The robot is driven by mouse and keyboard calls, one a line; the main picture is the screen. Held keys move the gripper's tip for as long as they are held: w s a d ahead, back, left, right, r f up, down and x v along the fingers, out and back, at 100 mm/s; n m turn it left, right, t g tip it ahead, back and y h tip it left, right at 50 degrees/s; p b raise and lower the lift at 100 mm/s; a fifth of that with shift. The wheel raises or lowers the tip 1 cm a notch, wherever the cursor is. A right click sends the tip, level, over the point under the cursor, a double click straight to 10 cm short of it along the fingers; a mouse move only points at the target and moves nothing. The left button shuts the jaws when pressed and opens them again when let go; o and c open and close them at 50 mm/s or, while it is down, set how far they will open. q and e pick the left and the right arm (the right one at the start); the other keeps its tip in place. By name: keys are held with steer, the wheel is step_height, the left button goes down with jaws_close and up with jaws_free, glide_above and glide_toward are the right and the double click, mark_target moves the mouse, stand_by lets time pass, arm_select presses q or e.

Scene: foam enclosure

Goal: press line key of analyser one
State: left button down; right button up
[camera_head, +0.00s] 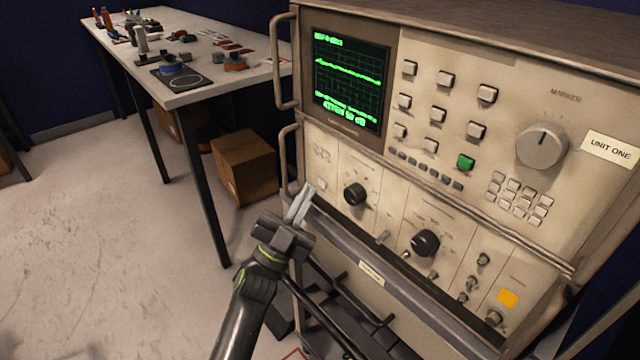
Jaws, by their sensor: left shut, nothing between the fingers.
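The analyser (450,45) is a large beige rack instrument labelled UNIT ONE (611,148). Its dark screen (347,82) shows a green trace and green text. Right of the screen is a grid of square beige keys (437,116), with one green key (466,162) at the lower right of the grid. The key legends are too small to read. My left gripper (304,200) is shut and empty, in front of the lower left of the analyser, below the screen and apart from the keys. My right gripper is not in view.
A large marker knob (541,146) and a small keypad (519,198) are right of the keys. Handles (283,62) stick out at the analyser's left edge. A table (200,92) with tools stands behind left, a cardboard box (245,166) below. The floor at left is clear.

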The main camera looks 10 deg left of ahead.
arm_select(q)
steer(key=shift+w+d, duration=0.3)
steer(key=shift+w, duration=0.15)
stand_by(0.5)
steer(key=shift+s+a+p, duration=0.3)
steer(key=shift+s+p, duration=0.05)
steer(key=shift+s, duration=0.15)
steer(key=s+a+p, duration=0.1)
steer(key=s+a, duration=0.1)
steer(key=s+a+p, duration=0.1)
steer(key=s, duration=0.1)
steer(key=shift+s+a, duration=0.35)
stand_by(0.5)
